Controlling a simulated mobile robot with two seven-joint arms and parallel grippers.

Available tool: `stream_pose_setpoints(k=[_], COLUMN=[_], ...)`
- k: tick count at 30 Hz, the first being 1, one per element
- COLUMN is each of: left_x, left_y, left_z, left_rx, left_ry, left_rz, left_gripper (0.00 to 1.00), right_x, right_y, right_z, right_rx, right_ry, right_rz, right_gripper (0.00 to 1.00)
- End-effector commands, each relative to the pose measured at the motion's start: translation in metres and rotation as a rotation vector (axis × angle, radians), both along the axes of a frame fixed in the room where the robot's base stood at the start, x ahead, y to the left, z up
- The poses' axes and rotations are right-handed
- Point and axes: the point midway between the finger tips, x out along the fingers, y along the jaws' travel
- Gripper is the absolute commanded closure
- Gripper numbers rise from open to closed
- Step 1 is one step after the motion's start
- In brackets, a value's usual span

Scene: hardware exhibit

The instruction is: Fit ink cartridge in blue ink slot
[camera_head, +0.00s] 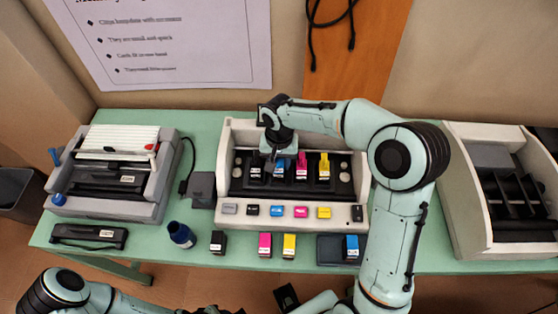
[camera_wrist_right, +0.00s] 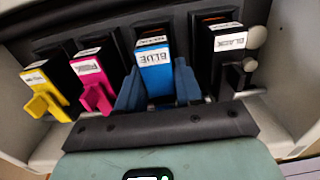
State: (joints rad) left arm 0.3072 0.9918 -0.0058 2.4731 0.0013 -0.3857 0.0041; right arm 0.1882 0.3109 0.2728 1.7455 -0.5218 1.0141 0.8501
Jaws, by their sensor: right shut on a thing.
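The printer (camera_head: 228,150) stands at the middle of the table with a row of ink slots. My right gripper (camera_head: 279,158) reaches down into it from above. It is shut on the blue ink cartridge (camera_wrist_right: 155,68), with a dark blue finger on each side. The cartridge is upright in the blue slot, between the pink cartridge (camera_wrist_right: 92,82) and the black cartridge (camera_wrist_right: 228,52). In the head view the blue cartridge (camera_head: 280,170) is partly hidden by the gripper. How deep it sits cannot be told. My left arm shows at the bottom left; its gripper is not visible.
A yellow cartridge (camera_wrist_right: 40,92) sits at the row's end. Coloured buttons (camera_head: 301,212) line the printer's front. Spare black (camera_head: 218,242), magenta (camera_head: 265,245), yellow (camera_head: 289,246) and blue (camera_head: 351,248) cartridges stand along the table's front edge, near a blue bottle (camera_head: 181,235). Machines flank both sides.

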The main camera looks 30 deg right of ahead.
Motion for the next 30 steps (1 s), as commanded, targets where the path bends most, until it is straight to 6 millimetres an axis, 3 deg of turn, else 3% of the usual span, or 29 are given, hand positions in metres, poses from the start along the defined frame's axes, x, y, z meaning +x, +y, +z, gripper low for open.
stream_pose_setpoints(k=[9,10,12,23,30], left_x=[-0.003,-0.002,-0.002,0.0,0.003], left_y=[0.0,0.0,0.0,0.0,0.0], left_z=[-0.006,-0.005,-0.005,0.0,0.005], left_rx=[0.0,0.0,0.0,0.0,0.0], left_ry=[0.003,0.002,0.002,0.0,-0.003], left_rz=[0.0,0.0,0.0,0.0,0.0], left_gripper=[0.57,0.57,0.57,0.57,0.57], right_x=[0.0,0.0,0.0,0.001,0.002], right_y=[0.0,0.0,0.0,0.0,0.0], right_z=[-0.007,-0.006,-0.005,0.001,0.043], right_rx=[0.0,0.0,-0.001,-0.001,0.0], right_ry=[0.0,0.0,-0.001,-0.001,-0.008], right_rz=[0.001,0.0,0.0,0.0,-0.001], right_gripper=[0.94,0.54,0.39,0.39,0.39])
